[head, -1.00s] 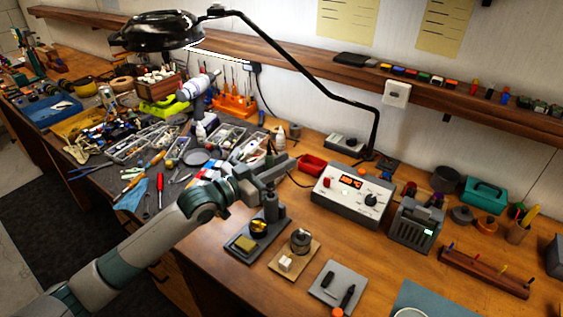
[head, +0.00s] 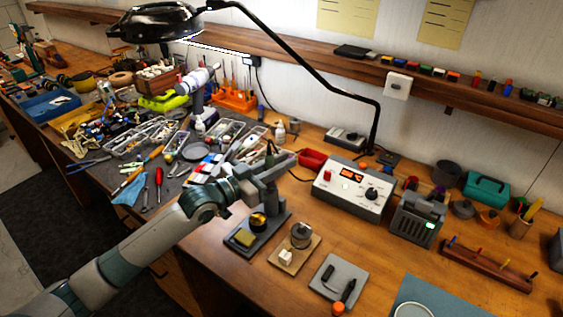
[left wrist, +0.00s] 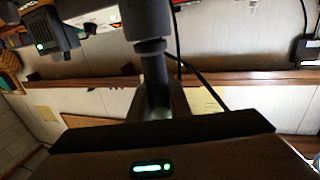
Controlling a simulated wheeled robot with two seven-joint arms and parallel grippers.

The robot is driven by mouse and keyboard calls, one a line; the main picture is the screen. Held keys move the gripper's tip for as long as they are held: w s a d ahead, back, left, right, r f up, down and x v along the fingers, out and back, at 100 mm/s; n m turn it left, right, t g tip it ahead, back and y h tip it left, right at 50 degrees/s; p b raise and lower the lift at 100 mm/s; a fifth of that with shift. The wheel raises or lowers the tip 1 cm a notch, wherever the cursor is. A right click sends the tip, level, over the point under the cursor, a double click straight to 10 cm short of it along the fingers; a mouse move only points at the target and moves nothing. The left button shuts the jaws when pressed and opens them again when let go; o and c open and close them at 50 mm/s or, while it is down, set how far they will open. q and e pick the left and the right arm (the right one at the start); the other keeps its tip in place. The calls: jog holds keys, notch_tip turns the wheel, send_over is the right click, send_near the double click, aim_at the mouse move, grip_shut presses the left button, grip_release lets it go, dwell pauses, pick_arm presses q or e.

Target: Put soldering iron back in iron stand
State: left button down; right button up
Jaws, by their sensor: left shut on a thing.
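The iron stand (head: 243,251) is a grey base on the bench with a yellow sponge and a round brass-coloured cleaner. A dark upright part rises at its back, partly covered by my gripper. My left gripper (head: 275,172) is above the back of the stand, shut on a dark handle-like thing (head: 271,154), which seems to be the soldering iron. In the left wrist view the held dark shaft (left wrist: 155,75) passes between my fingers, with a thicker collar and body beyond. The iron's tip and its fit to the stand are hidden. My right gripper is not in view.
The soldering station (head: 354,190) with a lit display stands right of my gripper, the red bin (head: 312,159) behind it. A small board with a round tin (head: 301,236) lies right of the stand. The lamp arm (head: 330,90) crosses above. Tools crowd the left mat.

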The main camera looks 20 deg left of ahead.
aim_at(266, 164)
pick_arm(q)
jog(key=c, duration=1.2)
grip_release()
jog(key=shift+o, duration=0.2)
jog(key=shift+s+a, duration=0.1)
jog(key=shift+s+a+r+p, duration=0.4)
jog(key=shift+s+a+p, duration=0.2)
jog(key=shift+s, duration=0.15)
jog(key=shift+s+a+r+p, duration=0.2)
jog(key=shift+s+a+p, duration=0.2)
jog(key=shift+s, duration=0.25)
jog(key=shift+s+a+r+p, duration=0.3)
jog(key=shift+s+a, duration=0.2)
jog(key=shift+s, duration=0.2)
jog(key=shift+s+a+r+p, duration=0.15)
jog(key=shift+s+a+p, duration=0.3)
jog(key=shift+s, duration=0.2)
